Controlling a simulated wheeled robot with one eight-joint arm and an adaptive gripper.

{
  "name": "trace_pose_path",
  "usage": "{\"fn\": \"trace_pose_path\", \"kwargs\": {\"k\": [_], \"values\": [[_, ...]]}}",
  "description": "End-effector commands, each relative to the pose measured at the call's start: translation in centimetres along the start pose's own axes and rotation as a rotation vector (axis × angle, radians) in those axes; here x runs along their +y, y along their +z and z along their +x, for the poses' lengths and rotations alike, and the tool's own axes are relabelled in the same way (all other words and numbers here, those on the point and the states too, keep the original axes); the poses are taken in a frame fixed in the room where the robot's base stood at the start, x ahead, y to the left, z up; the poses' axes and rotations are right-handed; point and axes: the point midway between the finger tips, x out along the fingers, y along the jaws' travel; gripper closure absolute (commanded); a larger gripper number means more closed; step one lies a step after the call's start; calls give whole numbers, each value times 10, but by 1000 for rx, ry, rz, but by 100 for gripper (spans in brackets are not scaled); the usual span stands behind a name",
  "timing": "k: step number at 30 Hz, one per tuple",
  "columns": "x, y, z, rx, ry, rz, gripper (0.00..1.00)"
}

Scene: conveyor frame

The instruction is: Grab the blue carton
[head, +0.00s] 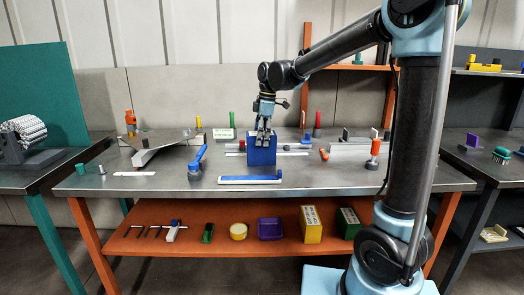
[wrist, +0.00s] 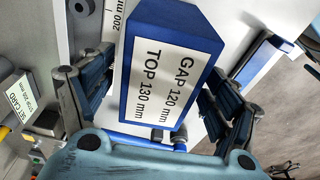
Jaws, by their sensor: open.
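The blue carton (head: 262,155) stands upright near the middle of the steel workbench. In the wrist view its white label (wrist: 165,75) reads "GAP 120 mm TOP 130 mm", and blue edges (wrist: 214,88) show around it. My gripper (head: 264,140) points down at the carton's top, and its fingers overlap the upper part of the carton in the head view. In the wrist view the open fingers (wrist: 165,97) lie on either side of the carton, with gaps visible. How deep the fingers reach is hard to tell.
A blue-and-white bar (head: 250,180) lies in front of the carton, and a blue-handled tool (head: 197,160) stands to its left. The orange lower shelf (head: 185,243) holds a yellow box (head: 311,224) and a purple bin (head: 270,229).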

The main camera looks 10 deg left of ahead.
Motion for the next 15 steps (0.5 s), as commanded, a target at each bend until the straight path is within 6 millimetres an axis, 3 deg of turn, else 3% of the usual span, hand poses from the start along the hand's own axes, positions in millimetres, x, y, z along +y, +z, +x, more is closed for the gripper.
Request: {"fn": "trace_pose_path", "kwargs": {"k": [7,15], "values": [[1,1,34,0,0,-1,18],[1,1,45,0,0,0,18]]}}
